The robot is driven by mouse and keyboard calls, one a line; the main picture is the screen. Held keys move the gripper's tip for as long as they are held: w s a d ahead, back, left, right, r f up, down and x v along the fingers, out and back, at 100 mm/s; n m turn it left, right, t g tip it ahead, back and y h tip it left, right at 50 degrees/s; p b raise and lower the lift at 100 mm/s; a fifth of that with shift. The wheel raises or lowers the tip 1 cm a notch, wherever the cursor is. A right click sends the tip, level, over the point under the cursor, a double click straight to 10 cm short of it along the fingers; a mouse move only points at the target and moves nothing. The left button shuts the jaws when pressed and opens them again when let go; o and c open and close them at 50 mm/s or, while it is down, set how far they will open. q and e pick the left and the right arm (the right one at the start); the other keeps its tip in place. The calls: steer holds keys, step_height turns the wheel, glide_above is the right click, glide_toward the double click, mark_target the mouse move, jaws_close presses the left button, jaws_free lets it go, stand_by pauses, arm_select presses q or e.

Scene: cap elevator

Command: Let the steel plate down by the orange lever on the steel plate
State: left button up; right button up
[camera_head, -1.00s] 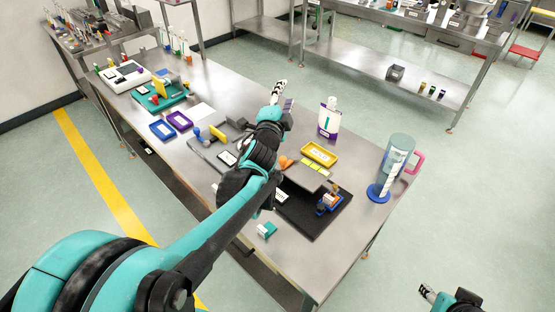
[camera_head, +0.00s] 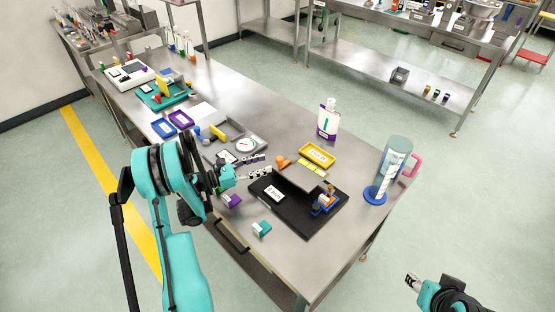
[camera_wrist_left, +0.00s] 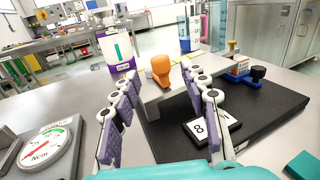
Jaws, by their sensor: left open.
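The orange lever (camera_head: 283,162) has a rounded knob and stands at the left edge of the steel plate (camera_head: 300,178). The grey plate sits raised above a black base (camera_head: 308,222). My left gripper (camera_head: 269,165) is open just left of the lever and points at it. In the left wrist view, the orange knob (camera_wrist_left: 160,68) shows between and beyond the two purple-padded fingers (camera_wrist_left: 161,78), apart from them. The plate (camera_wrist_left: 160,97) is partly hidden by the right finger. My right gripper (camera_head: 411,282) is at the lower right, off the table; its jaws are too small to judge.
A yellow tray (camera_head: 318,155) and a white-purple bottle (camera_head: 328,118) stand behind the plate. A blue-orange device (camera_head: 325,202) stands at the base's right. A dial gauge (camera_wrist_left: 43,146) lies left of my gripper. A teal box (camera_head: 261,228) lies near the front edge.

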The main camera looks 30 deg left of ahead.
mark_target(280, 158)
arm_select(q)
steer(key=b+x, duration=0.1)
steer(key=x, duration=0.6)
steer(key=shift+w+d+r, duration=0.1)
jaws_close()
